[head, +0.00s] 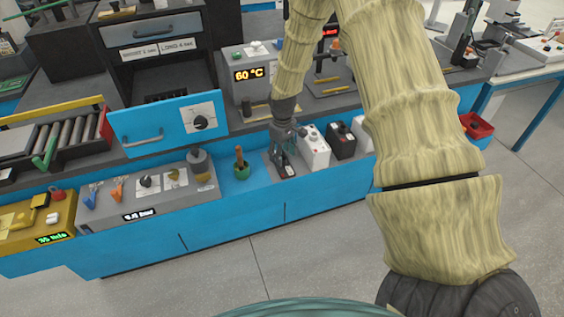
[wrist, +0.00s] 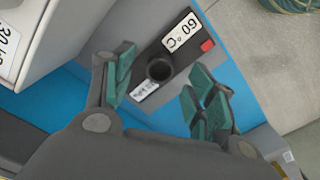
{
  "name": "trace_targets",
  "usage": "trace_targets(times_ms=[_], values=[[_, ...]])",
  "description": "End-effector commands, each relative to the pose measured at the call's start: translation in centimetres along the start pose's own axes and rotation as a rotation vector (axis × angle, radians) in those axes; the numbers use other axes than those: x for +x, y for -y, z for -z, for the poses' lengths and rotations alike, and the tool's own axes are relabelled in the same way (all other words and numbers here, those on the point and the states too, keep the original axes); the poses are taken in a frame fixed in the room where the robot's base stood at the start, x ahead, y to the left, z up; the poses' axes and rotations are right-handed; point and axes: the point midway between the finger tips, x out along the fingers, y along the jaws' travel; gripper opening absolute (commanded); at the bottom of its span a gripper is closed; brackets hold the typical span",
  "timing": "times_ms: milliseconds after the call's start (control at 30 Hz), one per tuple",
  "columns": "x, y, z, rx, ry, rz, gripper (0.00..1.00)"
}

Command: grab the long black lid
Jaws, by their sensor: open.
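The long black lid (wrist: 182,57) lies under my gripper in the wrist view, with a round dark knob (wrist: 159,69) standing up from it. It carries a white "60 °C" label, a red square and a second small white label. My gripper (wrist: 164,88) is open, its green-padded fingers on either side of the knob with gaps showing. In the head view my gripper (head: 283,150) points down over the lid (head: 287,171) at the front of the blue bench. I cannot tell how high the fingertips are above the lid.
A white box (head: 314,147) and a black box (head: 341,141) stand to the right. In the wrist view a white-grey box (wrist: 50,38) rises close to the left finger.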

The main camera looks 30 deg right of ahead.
Motion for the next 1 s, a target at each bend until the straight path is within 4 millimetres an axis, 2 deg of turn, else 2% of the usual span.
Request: trace_targets(times_ms=[200, 533, 567, 833, 1000], values=[[1.8, 0.0, -0.1, 0.0, 0.001, 0.0, 0.56], [2.3, 0.0, 0.0, 0.0, 0.0, 0.0, 0.56], [2.3, 0.0, 0.0, 0.0, 0.0, 0.0, 0.54], [2.3, 0.0, 0.0, 0.0, 0.0, 0.0, 0.06], [2.2, 0.0, 0.0, 0.0, 0.0, 0.0, 0.06]])
